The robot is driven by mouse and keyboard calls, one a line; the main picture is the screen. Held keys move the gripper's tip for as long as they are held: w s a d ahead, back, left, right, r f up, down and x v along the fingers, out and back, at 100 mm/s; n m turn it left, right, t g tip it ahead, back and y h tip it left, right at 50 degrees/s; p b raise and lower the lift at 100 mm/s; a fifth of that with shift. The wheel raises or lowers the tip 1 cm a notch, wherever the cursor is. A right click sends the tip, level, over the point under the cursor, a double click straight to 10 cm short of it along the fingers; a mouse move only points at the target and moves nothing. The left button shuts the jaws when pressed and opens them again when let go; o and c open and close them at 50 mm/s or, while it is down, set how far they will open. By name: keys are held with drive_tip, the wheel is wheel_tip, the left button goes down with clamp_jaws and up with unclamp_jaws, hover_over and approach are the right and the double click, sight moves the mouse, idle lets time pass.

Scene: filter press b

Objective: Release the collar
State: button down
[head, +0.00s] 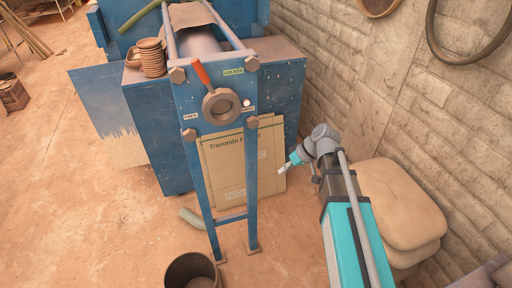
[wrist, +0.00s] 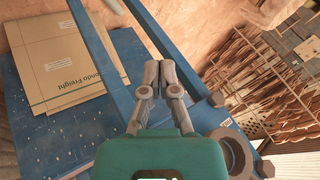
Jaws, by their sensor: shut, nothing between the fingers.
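The collar (head: 221,106) is a thick brown ring on the blue plate of the press frame (head: 205,86). A lever with a red-orange handle (head: 202,74) runs up and to the left from it. A LOCKED label (head: 233,71) sits above right of the collar and a FREE label (head: 190,117) to its left. A partly hidden label is at its right. My gripper (head: 283,171) is low and right of the collar, apart from it, shut and empty. In the wrist view my gripper (wrist: 158,68) has its fingers together. The collar (wrist: 234,152) shows there at lower right.
Cardboard (head: 245,160) leans behind the frame legs. Stacked sacks (head: 400,205) lie against the brick wall at right. A bucket (head: 191,271) stands at the front. Stacked brown pots (head: 150,57) sit on the blue cabinet. Open floor lies at left.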

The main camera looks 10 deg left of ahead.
drive_tip(key=s+d+f+m+h+b, duration=0.2)
drive_tip(key=d+f+m, duration=0.1)
drive_tip(key=d, duration=0.3)
drive_tip(key=s+d+f+m+h+b, duration=0.3)
drive_tip(key=d+f, duration=0.2)
drive_tip(key=d, duration=0.2)
drive_tip(key=s+d+f+m+t+h+b, duration=0.1)
drive_tip(key=s+d+f+m+h+b, duration=0.1)
drive_tip(key=d+f, duration=0.3)
drive_tip(key=shift+s+d+m+h+b, duration=0.3)
drive_tip(key=shift+s+d+m, duration=0.15)
drive_tip(key=shift+d, duration=0.35)
